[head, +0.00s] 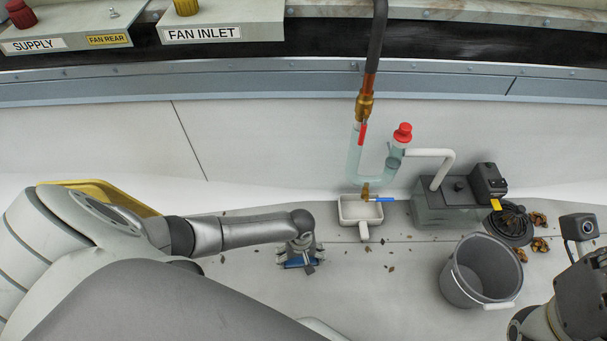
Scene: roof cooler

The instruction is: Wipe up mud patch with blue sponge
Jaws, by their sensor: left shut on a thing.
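My left gripper (300,256) reaches in from the left and points down at the grey floor. It is shut on the blue sponge (298,264), of which only a blue edge shows beneath the fingers. The sponge is at or just above the floor; I cannot tell whether it touches. No clear mud patch shows; the area under the sponge and gripper is hidden. Small dark bits lie scattered on the floor around it. Part of my right arm shows at the lower right edge, but its gripper fingers are not in view.
A white tray (347,216) sits under a clear pipe trap (354,155) with a red cap. A tank with a black pump (487,184) stands to its right. A grey bucket (455,287) stands at the lower right, near brown leaves (541,245). A yellow object (100,190) is partly hidden at left.

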